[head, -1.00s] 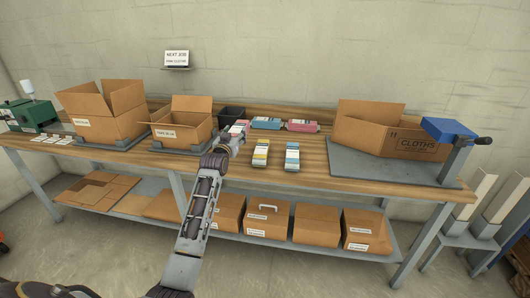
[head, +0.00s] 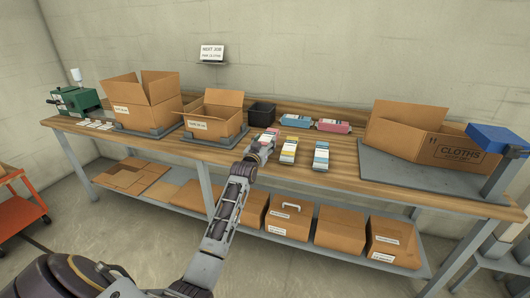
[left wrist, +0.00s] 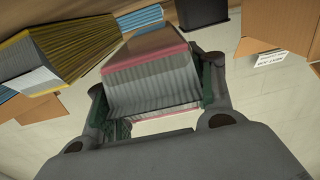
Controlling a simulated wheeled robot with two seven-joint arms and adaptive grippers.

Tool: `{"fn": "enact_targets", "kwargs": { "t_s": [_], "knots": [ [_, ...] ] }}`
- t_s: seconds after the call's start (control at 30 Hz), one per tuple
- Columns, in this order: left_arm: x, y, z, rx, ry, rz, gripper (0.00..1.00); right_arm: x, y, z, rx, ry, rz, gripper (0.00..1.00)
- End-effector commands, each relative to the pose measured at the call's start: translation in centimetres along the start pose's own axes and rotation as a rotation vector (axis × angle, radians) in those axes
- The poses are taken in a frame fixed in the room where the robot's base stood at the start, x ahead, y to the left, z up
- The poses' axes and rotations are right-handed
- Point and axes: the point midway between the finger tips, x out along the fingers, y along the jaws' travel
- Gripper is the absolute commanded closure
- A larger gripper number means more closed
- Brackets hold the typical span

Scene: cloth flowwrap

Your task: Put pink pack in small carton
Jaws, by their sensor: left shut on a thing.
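A pink pack (head: 268,135) with a white label is held in my left gripper (head: 262,145), close to the table's front part. In the left wrist view the pink pack (left wrist: 150,62) sits between the two fingers, which are shut on its sides. The small carton (head: 213,120), open with its flaps up, stands on a grey plate to the left of the gripper. Part of a carton (left wrist: 270,32) shows at the right in the left wrist view. A second pink pack (head: 333,126) lies farther back on the table. My right gripper is not in view.
Yellow (head: 288,151) and blue (head: 321,157) packs lie right of the gripper, with another blue pack (head: 296,121) behind. A black bin (head: 262,113) stands behind the gripper. A taller carton (head: 145,103) is at left, a wide CLOTHS carton (head: 405,130) at right.

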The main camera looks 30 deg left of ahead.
Motion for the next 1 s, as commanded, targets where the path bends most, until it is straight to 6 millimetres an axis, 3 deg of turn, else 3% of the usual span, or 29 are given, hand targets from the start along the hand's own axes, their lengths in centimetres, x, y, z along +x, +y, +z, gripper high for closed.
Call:
{"fn": "enact_targets", "kwargs": {
  "t_s": [0.27,0.47,0.63,1.0],
  "knots": [
    [0.0,0.0,0.2,0.0,0.0,0.0,0.7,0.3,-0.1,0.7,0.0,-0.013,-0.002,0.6],
    [0.0,0.0,2.0,0.0,-0.001,0.0,0.7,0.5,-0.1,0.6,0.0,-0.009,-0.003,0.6],
    [0.0,0.0,3.6,0.0,-0.001,0.0,0.7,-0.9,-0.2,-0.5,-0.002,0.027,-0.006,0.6],
    [0.0,0.0,3.7,0.0,0.0,0.0,0.7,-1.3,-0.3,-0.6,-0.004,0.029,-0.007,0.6]
  ]
}}
